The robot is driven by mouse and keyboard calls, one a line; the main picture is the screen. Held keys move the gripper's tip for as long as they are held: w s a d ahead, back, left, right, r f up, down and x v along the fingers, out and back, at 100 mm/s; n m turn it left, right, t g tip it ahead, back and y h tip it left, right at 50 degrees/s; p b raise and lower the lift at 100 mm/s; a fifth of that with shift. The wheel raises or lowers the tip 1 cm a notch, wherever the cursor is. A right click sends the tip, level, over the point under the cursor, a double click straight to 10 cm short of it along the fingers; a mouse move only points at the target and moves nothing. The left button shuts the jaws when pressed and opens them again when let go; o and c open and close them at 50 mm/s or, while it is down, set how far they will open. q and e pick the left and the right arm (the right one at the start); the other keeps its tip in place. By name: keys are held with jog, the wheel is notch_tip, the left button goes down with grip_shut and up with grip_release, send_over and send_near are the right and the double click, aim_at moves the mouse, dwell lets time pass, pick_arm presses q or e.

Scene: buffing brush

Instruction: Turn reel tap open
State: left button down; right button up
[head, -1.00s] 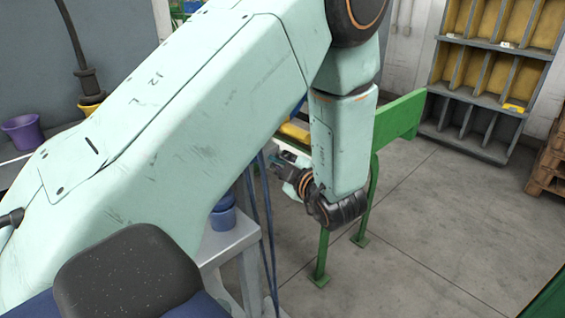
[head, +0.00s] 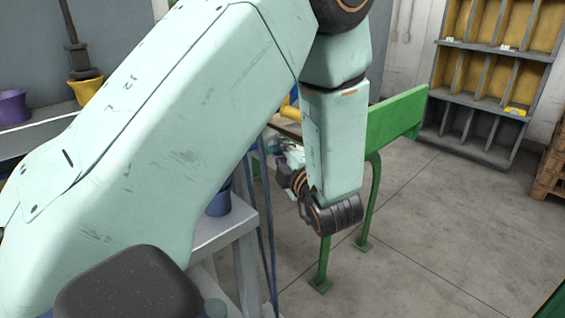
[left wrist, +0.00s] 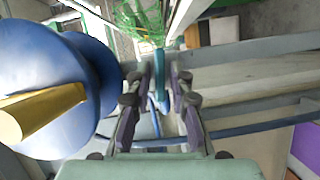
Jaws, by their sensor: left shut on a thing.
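In the left wrist view my left gripper (left wrist: 159,82) has its two dark and purple fingers on either side of a narrow upright blue piece, which looks like the reel tap's lever (left wrist: 160,60). The fingers are closed on it. A large blue reel (left wrist: 45,75) with a yellow bar-like part (left wrist: 40,108) fills the left of that view, beside the gripper. In the head view the gripper (head: 287,158) is mostly hidden behind my own forearm and wrist, and the tap cannot be made out. My right gripper is not in view.
A green stand (head: 395,118) is close behind my left wrist. A grey bench (head: 225,232) with blue hoses beside it lies under my arm. Purple (head: 13,108) and yellow (head: 85,88) buckets stand at left. Floor at right is clear before the shelf rack (head: 490,75).

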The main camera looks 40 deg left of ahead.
pick_arm(q)
jog(key=shift+n+y+b, duration=0.3)
jog(key=shift+n+b, duration=0.6)
jog(key=shift+b, duration=0.15)
jog(key=shift+w+r, duration=0.1)
jog(key=shift+r, duration=0.05)
jog(key=c, duration=1.6)
grip_release()
jog(key=shift+c, duration=0.2)
jog(key=shift+o, duration=1.1)
jog(key=shift+a, duration=0.1)
jog(key=shift+f, duration=0.2)
